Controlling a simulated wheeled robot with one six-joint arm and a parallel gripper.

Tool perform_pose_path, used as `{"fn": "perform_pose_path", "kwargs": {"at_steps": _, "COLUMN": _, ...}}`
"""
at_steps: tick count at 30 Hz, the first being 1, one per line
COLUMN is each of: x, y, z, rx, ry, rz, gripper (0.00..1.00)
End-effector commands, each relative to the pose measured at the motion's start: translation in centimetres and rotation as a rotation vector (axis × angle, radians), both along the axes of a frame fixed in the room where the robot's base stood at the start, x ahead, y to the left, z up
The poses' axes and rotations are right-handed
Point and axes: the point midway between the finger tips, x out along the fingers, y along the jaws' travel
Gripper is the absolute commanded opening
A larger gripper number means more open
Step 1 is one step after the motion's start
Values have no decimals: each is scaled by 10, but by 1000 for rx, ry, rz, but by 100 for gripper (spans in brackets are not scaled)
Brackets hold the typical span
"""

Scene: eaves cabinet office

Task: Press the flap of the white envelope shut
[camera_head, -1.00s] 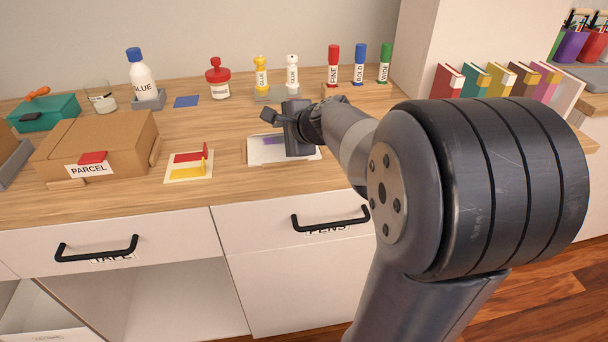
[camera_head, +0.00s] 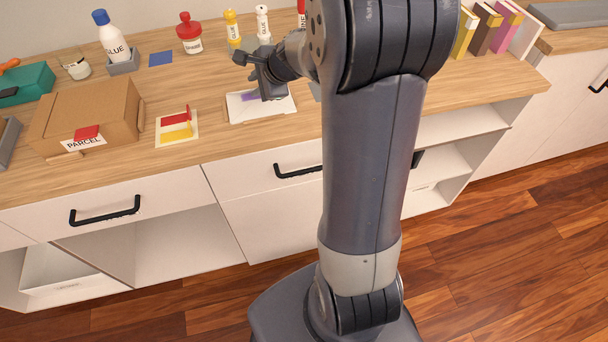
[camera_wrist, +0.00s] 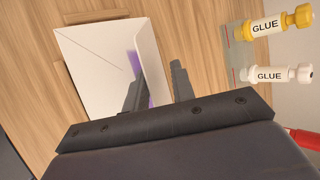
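The white envelope (camera_head: 243,110) lies on the wooden counter, and it also shows in the wrist view (camera_wrist: 88,72). Its white flap (camera_wrist: 153,62) stands up along the right side in the wrist view. A purple strip (camera_wrist: 131,64) shows beside the flap's base, and purple also shows in the head view (camera_head: 256,98). My gripper (camera_head: 262,80) is over the envelope's back part. In the wrist view my gripper (camera_wrist: 158,80) has its two fingers apart, one over the purple strip, the other beyond the flap. Whether a finger touches the flap is unclear.
Yellow (camera_wrist: 278,22) and white (camera_wrist: 276,74) glue sticks stand behind the envelope. A red and yellow card (camera_head: 176,130) and a parcel box (camera_head: 92,112) lie to its left. A glue bottle (camera_head: 113,42) and red-topped jar (camera_head: 189,34) stand further back. Bare counter (camera_head: 215,135) lies between card and envelope.

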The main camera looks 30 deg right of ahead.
Motion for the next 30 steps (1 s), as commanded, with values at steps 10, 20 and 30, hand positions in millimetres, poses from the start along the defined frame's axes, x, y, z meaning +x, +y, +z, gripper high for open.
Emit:
{"fn": "perform_pose_path", "kwargs": {"at_steps": 10, "x": 4, "y": -1, "z": 10, "rx": 21, "ry": 92, "rz": 1, "gripper": 24}}
{"fn": "perform_pose_path", "kwargs": {"at_steps": 20, "x": 9, "y": -2, "z": 12, "rx": 42, "ry": 181, "rz": 0, "gripper": 24}}
{"fn": "perform_pose_path", "kwargs": {"at_steps": 30, "x": 13, "y": -3, "z": 14, "rx": 64, "ry": 277, "rz": 1, "gripper": 24}}
